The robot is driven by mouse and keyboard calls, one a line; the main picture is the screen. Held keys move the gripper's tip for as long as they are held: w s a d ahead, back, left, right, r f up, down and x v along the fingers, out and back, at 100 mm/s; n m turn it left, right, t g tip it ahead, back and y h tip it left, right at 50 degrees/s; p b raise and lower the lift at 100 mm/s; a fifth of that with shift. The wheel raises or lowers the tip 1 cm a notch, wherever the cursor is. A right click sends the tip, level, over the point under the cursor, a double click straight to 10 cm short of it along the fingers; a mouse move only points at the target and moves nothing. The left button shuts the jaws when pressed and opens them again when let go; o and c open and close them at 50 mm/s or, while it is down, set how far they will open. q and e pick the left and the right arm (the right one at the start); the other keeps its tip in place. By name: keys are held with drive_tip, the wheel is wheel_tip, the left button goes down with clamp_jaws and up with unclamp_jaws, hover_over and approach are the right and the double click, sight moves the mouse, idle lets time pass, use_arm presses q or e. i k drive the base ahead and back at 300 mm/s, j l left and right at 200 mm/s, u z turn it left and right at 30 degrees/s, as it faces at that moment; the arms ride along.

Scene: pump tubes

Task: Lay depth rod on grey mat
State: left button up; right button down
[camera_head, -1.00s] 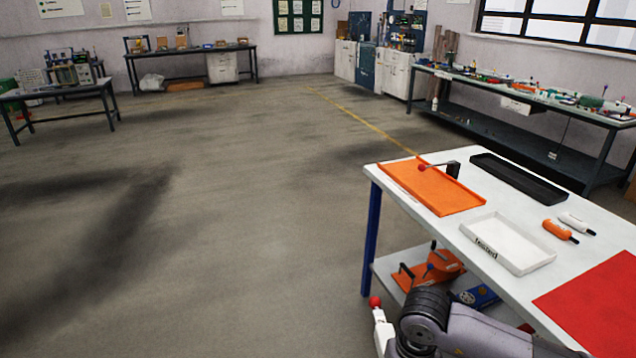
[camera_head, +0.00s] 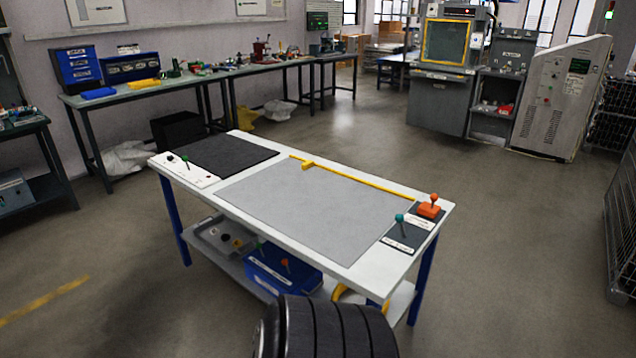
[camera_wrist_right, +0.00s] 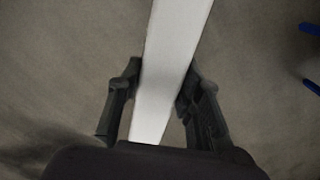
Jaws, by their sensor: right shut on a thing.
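The grey mat (camera_head: 310,215) lies flat on the white table in the head view, and its surface is bare. My right gripper (camera_wrist_right: 160,88) is shut on a long, straight, pale bar (camera_wrist_right: 170,50), which I take for the depth rod. In the right wrist view the bar runs between the two fingers and out past the top edge, over bare floor. In the head view the right gripper and the bar do not show; only a ribbed dark part of my arm is at the bottom. My left gripper is not in view.
The white table (camera_head: 436,225) also bears a black mat (camera_head: 222,156), a yellow bar with a block (camera_head: 308,165) along the grey mat's far edge, a teal knob (camera_head: 400,218) and an orange knob piece (camera_head: 430,207). A blue bin (camera_head: 280,272) is on the lower shelf.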

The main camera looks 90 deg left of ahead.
sight(319, 193)
drive_tip(key=j+u, duration=0.8)
drive_tip(key=u, duration=0.2)
drive_tip(key=j+u, duration=0.5)
drive_tip(key=i+j+u, duration=0.2)
drive_tip(key=u, duration=0.3)
